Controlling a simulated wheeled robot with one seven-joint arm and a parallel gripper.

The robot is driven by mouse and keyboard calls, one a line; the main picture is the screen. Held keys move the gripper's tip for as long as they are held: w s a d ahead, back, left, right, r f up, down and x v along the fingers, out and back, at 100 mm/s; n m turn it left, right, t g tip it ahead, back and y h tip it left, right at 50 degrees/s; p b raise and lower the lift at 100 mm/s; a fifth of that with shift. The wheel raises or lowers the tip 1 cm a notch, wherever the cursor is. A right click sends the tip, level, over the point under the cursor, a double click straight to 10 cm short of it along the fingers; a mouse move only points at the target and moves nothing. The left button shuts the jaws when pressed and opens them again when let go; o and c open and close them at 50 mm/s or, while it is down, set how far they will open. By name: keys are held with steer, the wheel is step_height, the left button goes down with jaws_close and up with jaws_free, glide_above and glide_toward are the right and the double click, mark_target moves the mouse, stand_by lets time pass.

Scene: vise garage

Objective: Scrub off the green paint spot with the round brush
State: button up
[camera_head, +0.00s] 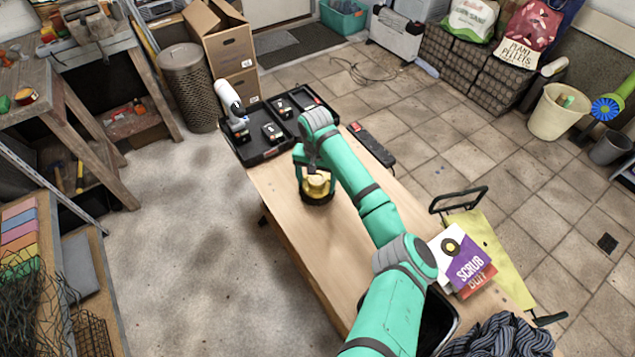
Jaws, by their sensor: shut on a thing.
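My gripper (312,168) is near the middle of the wooden workbench (278,203), at the end of my teal arm. It is shut on the round brush (316,186), which has a yellowish body and a dark lower rim. The brush is at or just above the bench top; I cannot tell whether it touches. My gripper and arm hide part of the brush and the bench behind it. No green paint spot shows on the visible bench top.
A dark power strip (372,145) lies along the right edge. White and purple packaging (462,258) and a striped cloth (500,338) are at the near right.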

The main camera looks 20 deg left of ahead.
mark_target(327, 179)
steer(key=shift+f, duration=0.95)
stand_by(0.6)
steer(key=shift+w+d+r, duration=0.1)
steer(key=shift+w+d, duration=0.55)
steer(key=shift+w, duration=0.15)
steer(key=shift+w+d, duration=0.6)
steer(key=shift+w, duration=0.2)
steer(key=shift+w+d, duration=1.05)
steer(key=shift+w, duration=0.3)
steer(key=shift+s+a+f, duration=0.2)
steer(key=shift+s+a, duration=0.5)
steer(key=shift+s, duration=0.25)
steer(key=shift+s+a+f, duration=0.15)
steer(key=shift+s+a, duration=0.55)
steer(key=shift+s, duration=0.2)
steer(key=shift+s+a+r, duration=0.1)
steer(key=shift+s+a, duration=0.85)
steer(key=shift+s, duration=0.3)
